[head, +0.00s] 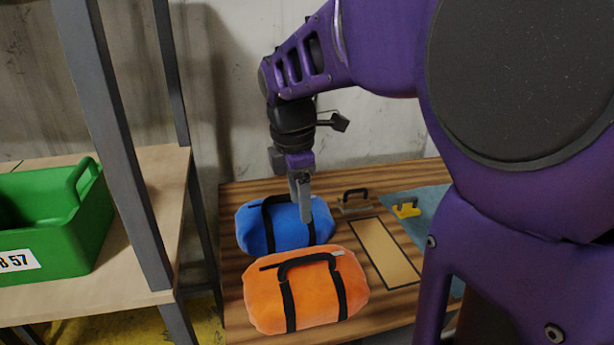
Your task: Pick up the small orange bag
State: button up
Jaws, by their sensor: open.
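The small orange bag (308,297) lies on the striped wooden table at the front, with black straps and a black handle arched over its top. A blue bag (285,228) of similar shape lies just behind it. My gripper (305,217) points down over the right part of the blue bag, behind the orange bag. It is open and holds nothing that I can see. One finger largely hides the other from this side. I cannot tell whether its tip touches the blue bag.
The wooden table (233,300) also holds a tan panel with a dark border (385,252), a black-handled tool (354,202) and a yellow tool (406,209) on a blue-grey mat (431,203). At left, a shelf with a metal post (117,140) carries a green crate (60,215).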

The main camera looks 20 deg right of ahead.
jog(key=s+r, duration=0.1)
jog(key=s, duration=0.2)
jog(key=b, duration=0.2)
send_near(308, 256)
jog(key=f, duration=0.5)
jog(key=shift+w+d+f, duration=0.1)
jog(key=shift+w+d, duration=0.05)
jog(key=shift+d, duration=0.15)
jog(key=shift+w+d+f+b, duration=0.1)
jog(key=shift+w+f+b, duration=0.1)
jog(key=shift+f, duration=0.7)
jog(key=shift+w+d+f+b, duration=0.1)
jog(key=shift+f+b, duration=0.15)
jog(key=shift+f, duration=0.65)
jog(key=shift+w+f+b, duration=0.1)
jog(key=shift+f+b, duration=0.1)
jog(key=shift+f, duration=0.75)
grip_shut()
jog(key=shift+r, duration=0.15)
